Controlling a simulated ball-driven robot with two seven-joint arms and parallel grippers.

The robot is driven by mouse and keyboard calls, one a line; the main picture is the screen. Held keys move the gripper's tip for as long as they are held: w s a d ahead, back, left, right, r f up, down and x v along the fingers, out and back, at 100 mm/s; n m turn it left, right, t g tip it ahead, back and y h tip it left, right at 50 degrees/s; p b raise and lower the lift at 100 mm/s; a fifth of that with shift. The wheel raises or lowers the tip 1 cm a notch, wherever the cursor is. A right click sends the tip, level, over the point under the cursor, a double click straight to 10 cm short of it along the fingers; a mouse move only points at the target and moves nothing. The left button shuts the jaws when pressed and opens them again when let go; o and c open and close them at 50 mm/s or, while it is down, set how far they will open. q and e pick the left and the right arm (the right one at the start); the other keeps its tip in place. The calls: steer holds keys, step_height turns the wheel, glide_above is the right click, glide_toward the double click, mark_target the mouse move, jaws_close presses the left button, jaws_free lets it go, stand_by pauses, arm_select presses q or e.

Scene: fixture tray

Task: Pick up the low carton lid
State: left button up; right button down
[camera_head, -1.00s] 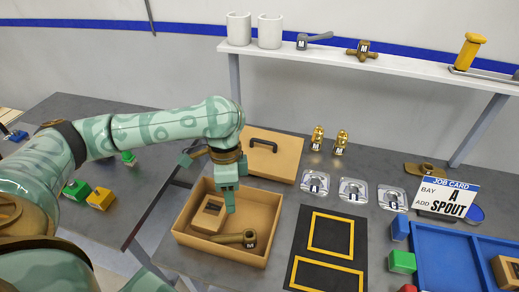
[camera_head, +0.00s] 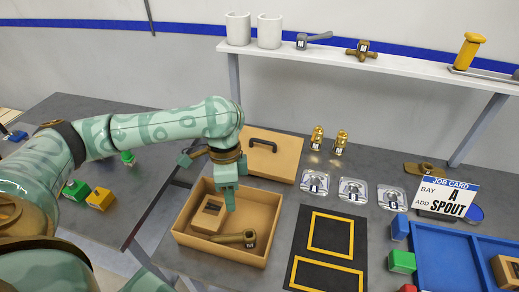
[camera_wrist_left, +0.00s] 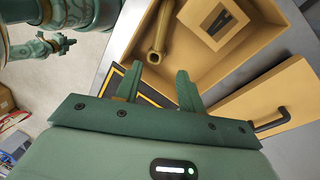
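The low carton lid (camera_head: 274,157) is a flat tan board with a dark bar handle. It lies on the table just behind the open tan carton (camera_head: 179,233). In the left wrist view the lid (camera_wrist_left: 240,108) is at the lower right, its dark handle at the right edge. My left gripper (camera_head: 229,207) hangs over the carton's back part, in front of the lid and apart from its handle. In the left wrist view its two fingers (camera_wrist_left: 158,85) stand apart with nothing between them. My right gripper does not show clearly in either view.
The carton holds a tan square frame (camera_head: 209,214) and a bronze spout-like part (camera_head: 235,238). To its right are a black mat with yellow outlines (camera_head: 325,262), clear lettered plates (camera_head: 352,190) and a blue tray (camera_head: 435,250). Two brass fittings (camera_head: 340,142) stand right of the lid.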

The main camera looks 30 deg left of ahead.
arm_select(q)
step_height(320, 180, down, 4)
steer(key=w+a+t+h+b, duration=0.1)
steer(key=w+t+b, duration=0.1)
steer(key=w+b, duration=0.1)
steer(key=m+t+h+b, duration=0.1)
steer(key=m+t+b, duration=0.75)
steer(key=t, duration=0.25)
glide_toward(261, 142)
steer(key=b+x, duration=0.3)
steer(key=shift+w+d+n, duration=0.2)
steer(key=shift+d+n, duration=0.05)
steer(key=b+x, duration=0.2)
steer(key=x, duration=0.3)
steer(key=shift+w+f, duration=0.2)
steer(key=shift+f, duration=0.1)
steer(key=shift+s+r, duration=0.1)
steer(key=shift+r, duration=0.05)
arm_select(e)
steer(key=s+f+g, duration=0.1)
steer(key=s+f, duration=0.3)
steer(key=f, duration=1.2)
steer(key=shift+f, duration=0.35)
arm_select(q)
jaws_close()
